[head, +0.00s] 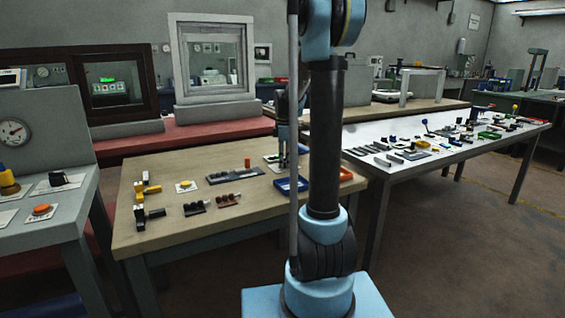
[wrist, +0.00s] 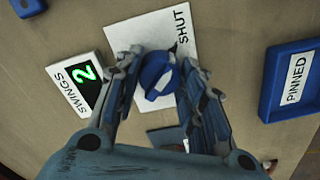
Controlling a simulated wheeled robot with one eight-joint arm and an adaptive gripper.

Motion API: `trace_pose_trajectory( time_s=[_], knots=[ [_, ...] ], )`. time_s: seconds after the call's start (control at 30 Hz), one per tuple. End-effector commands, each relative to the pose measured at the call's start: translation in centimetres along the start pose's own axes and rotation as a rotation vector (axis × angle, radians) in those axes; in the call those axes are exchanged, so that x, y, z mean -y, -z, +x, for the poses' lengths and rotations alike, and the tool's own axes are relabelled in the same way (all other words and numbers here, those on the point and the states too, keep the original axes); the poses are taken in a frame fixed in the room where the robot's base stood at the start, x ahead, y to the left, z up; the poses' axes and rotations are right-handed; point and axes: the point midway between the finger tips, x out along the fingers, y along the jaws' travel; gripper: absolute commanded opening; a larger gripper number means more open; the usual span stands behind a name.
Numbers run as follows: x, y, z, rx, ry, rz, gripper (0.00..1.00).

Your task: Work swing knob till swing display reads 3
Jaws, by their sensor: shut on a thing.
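In the wrist view a blue round knob (wrist: 157,76) with a raised grip bar stands on a white plate (wrist: 150,33) marked SHUT. My gripper (wrist: 157,80) is around the knob, with one finger on each side, shut on it. The swing display (wrist: 84,74), a black screen in a white frame labelled SWINGS, lies left of the plate and shows a green 2. In the head view my gripper (head: 283,163) is low over the wooden table, partly behind my arm, and the knob cannot be made out there.
A blue tray labelled PINNED (wrist: 290,82) lies right of the plate. A blue tray (head: 291,185) also shows in the head view. Several small parts and an orange cylinder (head: 247,162) stand on the wooden table (head: 160,230). A framed window (head: 213,65) stands behind.

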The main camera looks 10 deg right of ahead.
Motion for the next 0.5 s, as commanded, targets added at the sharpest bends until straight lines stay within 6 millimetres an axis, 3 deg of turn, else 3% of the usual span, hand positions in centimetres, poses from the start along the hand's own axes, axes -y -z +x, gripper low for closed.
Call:
trace_pose_trajectory(
  time_s=[0.5],
  knots=[
    [0.50, 0.10, 0.13, -0.003, 0.008, -0.122, 0.13]
  ],
)
